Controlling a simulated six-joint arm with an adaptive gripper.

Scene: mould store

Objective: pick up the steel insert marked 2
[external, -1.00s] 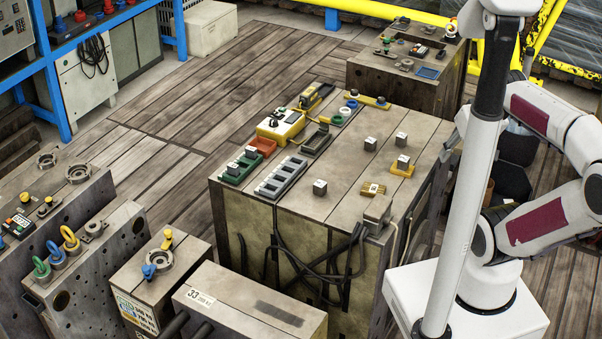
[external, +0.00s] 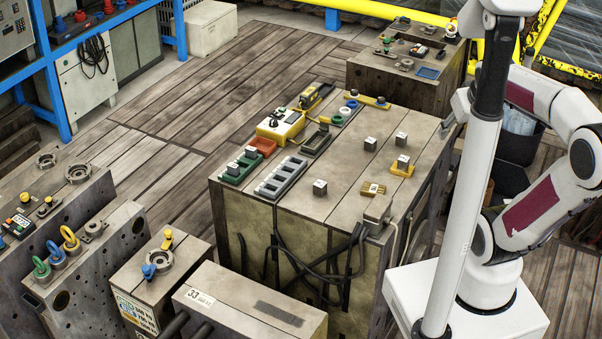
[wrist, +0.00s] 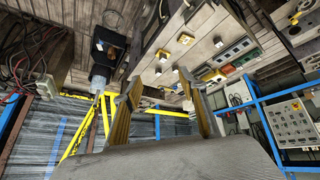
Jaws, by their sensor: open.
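Several small steel inserts stand on the wooden-topped block (external: 345,205) in the external view. One (external: 370,144) and another (external: 401,139) stand toward the back right. One (external: 403,162) sits on a yellow tray. One (external: 320,187) stands near the front edge. Two more (external: 252,152) (external: 234,168) are in the green tray at the left. Their marks are too small to read, so I cannot tell which is 2. My gripper (wrist: 157,82) is open and empty in the wrist view, apart from the inserts. In the external view it is mostly hidden behind the white post.
A grey slotted tray (external: 280,177), an orange tray (external: 263,146) and a yellow device (external: 281,125) stand on the block's left. A small yellow piece (external: 373,189) lies near the front right. The white post (external: 463,190) stands right of the block. The middle top is largely clear.

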